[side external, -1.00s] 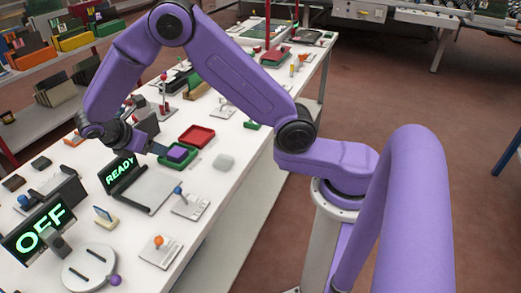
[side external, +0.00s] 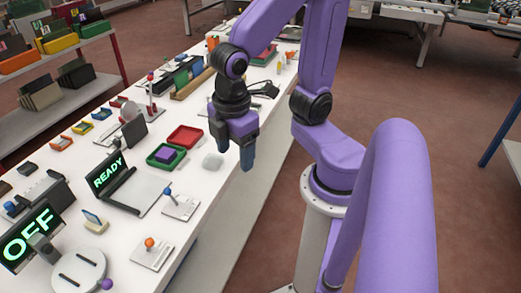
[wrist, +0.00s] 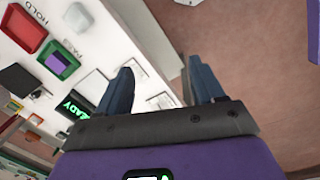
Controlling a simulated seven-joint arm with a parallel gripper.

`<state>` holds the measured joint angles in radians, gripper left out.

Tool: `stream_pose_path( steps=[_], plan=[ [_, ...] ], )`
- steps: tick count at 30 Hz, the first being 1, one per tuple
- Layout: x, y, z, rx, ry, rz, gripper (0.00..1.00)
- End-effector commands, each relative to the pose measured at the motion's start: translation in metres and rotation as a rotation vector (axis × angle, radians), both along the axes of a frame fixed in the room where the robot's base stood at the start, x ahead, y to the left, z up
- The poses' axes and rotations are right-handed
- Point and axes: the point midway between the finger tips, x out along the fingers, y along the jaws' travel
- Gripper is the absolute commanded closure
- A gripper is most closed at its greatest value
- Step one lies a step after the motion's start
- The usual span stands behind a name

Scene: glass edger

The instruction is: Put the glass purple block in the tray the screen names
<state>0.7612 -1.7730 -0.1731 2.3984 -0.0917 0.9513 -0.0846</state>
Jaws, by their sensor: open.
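The purple block (side external: 165,155) sits inside the green tray (side external: 153,163) on the white table. It also shows in the wrist view (wrist: 54,62), inside the same green tray (wrist: 68,71). The red tray (side external: 196,137) lies just behind the green one and looks empty. The word PASS seems to be printed beside the green tray and HOLD beside the red one. The screen (side external: 109,172) reads READY. My gripper (side external: 248,155) is open and empty, out past the table's near edge, to the right of the trays.
A second screen (side external: 33,235) reads OFF, behind a round white plate (side external: 80,272). A lever with a blue knob (side external: 168,191) and one with an orange knob (side external: 149,243) stand near the front edge. A pale rounded pad (side external: 213,161) lies right of the green tray.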

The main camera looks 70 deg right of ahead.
Motion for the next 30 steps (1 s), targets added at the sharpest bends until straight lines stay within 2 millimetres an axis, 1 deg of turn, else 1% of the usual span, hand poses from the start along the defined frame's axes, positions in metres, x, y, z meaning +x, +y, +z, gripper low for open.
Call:
stream_pose_path(
  steps=[1,3,6,9,30],
  plan=[
    [-0.014,-0.005,0.001,0.027,0.005,-0.010,0.32],
    [-0.029,-0.009,0.001,0.056,0.014,-0.028,0.32],
    [-0.043,-0.013,0.001,0.083,0.026,-0.044,0.32],
    [-0.050,-0.015,0.000,0.095,0.031,-0.052,0.32],
    [-0.051,-0.015,0.000,0.096,0.032,-0.052,0.32]
  ],
)
